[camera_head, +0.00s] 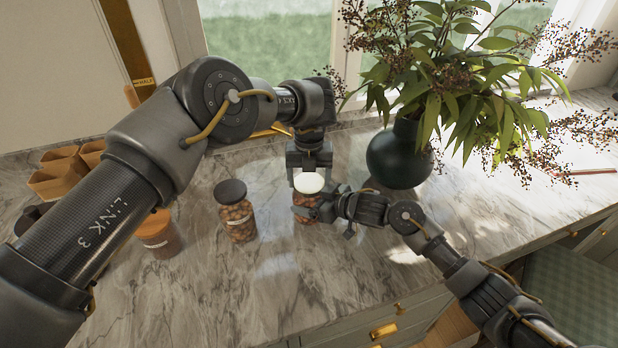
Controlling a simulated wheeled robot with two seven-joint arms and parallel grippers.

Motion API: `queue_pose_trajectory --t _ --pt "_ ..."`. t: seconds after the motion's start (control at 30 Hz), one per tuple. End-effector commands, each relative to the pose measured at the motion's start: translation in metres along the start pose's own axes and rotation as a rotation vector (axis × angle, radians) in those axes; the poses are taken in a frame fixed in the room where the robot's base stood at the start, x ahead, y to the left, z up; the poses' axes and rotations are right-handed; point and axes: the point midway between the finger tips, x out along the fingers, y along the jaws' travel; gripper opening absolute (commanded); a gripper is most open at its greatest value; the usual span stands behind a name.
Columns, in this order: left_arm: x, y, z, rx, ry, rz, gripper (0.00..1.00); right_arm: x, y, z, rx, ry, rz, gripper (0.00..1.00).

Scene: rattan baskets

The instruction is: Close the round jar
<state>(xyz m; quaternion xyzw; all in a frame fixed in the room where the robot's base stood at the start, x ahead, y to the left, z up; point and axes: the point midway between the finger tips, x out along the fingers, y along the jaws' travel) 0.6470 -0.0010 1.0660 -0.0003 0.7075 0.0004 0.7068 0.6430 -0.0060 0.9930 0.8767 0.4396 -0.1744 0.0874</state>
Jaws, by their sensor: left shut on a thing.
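The round jar (305,216) stands on the marble counter near the middle of the head view, with small brown contents. A white round lid (309,182) is at its top, level; I cannot tell whether it rests on the rim or sits slightly above. My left gripper (309,171) points down from above and is shut on the lid. My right gripper (318,206) comes in from the right at the jar's side, with a finger across the jar's front. Its fingers partly hide the jar, and I cannot tell whether they press on it.
A second jar with a dark lid (236,211) stands left of the round jar. A dark vase (399,154) with a leafy plant stands behind to the right. An orange-brown container (157,234) and wooden boxes (62,175) are at the left. The front counter (250,290) is clear.

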Motion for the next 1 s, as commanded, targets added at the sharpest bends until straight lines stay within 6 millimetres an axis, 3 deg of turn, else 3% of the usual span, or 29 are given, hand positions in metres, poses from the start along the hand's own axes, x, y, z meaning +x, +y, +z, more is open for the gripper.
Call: queue_pose_trajectory --t 0.17,0.2,0.37,0.8,1.0 --pt "0.000 0.001 0.001 -0.003 -0.002 0.001 0.48 0.000 0.000 -0.001 0.000 0.001 0.000 0.22" --pt "0.000 0.001 0.001 -0.004 -0.002 0.001 0.76 0.000 0.000 -0.001 0.000 0.001 0.000 0.22" --pt "0.000 0.001 0.001 -0.004 -0.001 0.000 0.97 0.000 0.000 -0.001 0.000 0.001 0.000 0.22" --pt "0.000 -0.002 -0.001 0.000 0.002 -0.002 0.97 0.000 -0.001 -0.001 -0.002 0.002 -0.003 0.22" --pt "-0.014 -0.002 0.000 0.000 0.000 -0.002 0.97 0.001 -0.001 -0.001 -0.001 0.002 -0.003 0.22"
